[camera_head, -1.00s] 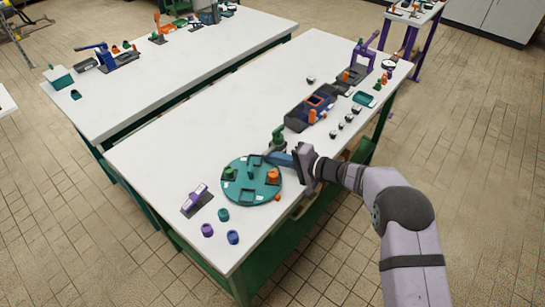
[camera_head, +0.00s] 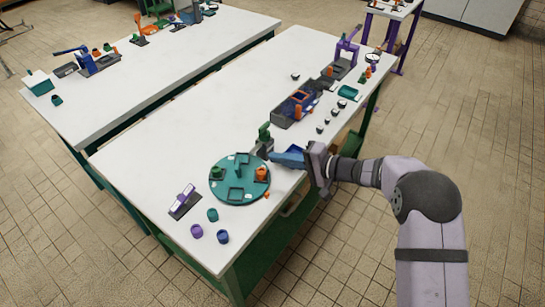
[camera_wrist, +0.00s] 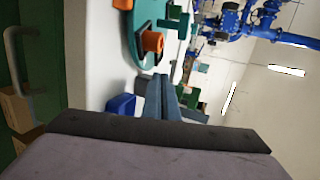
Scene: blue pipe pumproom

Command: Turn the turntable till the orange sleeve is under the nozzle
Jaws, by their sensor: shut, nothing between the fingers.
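The teal turntable (camera_head: 222,190) lies flat near the front edge of the white table. The orange sleeve (camera_head: 261,174) sits on its right side and also shows in the wrist view (camera_wrist: 152,41). A green part (camera_head: 216,172) sits on its left side. A green-topped grey post (camera_head: 264,133), apparently the nozzle stand, is at the turntable's back-right rim. My gripper (camera_head: 275,157) is shut and empty, just right of the rim and the sleeve. In the wrist view its blue-grey fingers (camera_wrist: 160,80) point toward the turntable; a small gap or contact cannot be told.
A blue object (camera_wrist: 120,103) lies close beside my fingers. A dark fixture with an orange frame (camera_head: 297,103) stands further back. A purple-topped stand (camera_head: 184,200) and several small cups (camera_head: 222,237) are at the front left. The table's left middle is clear.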

